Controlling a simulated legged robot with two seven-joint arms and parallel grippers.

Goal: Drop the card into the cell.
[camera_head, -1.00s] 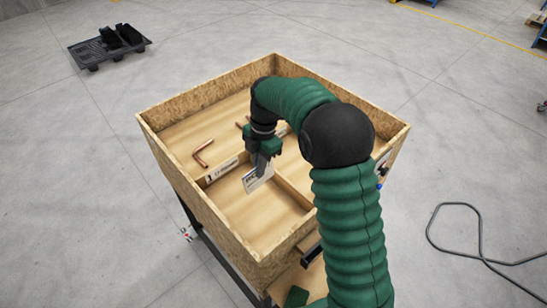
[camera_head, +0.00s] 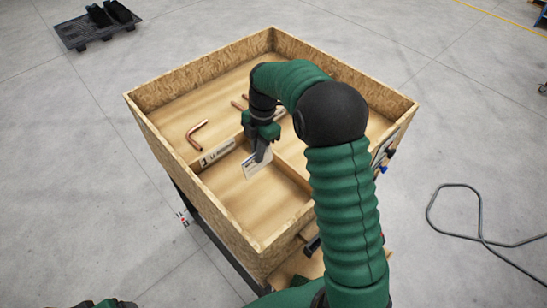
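A white card (camera_head: 254,165) with dark print is at the fingers of my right gripper (camera_head: 262,153), which is shut on it. The gripper points down into the wooden box, over the near left cell (camera_head: 247,203). The card hangs upright inside or just above this cell; I cannot tell whether it touches the floor. The cell's bare wooden floor shows below it. A bit of green at the bottom left edge seems to be my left arm; its gripper is not visible.
The wooden box (camera_head: 190,77) has high chipboard walls and inner dividers, one with a numbered label (camera_head: 217,152). A bent copper tube (camera_head: 196,131) lies in the far left cell, and more copper pieces lie behind my gripper. A black pallet (camera_head: 95,28) and a cable (camera_head: 480,225) lie on the floor.

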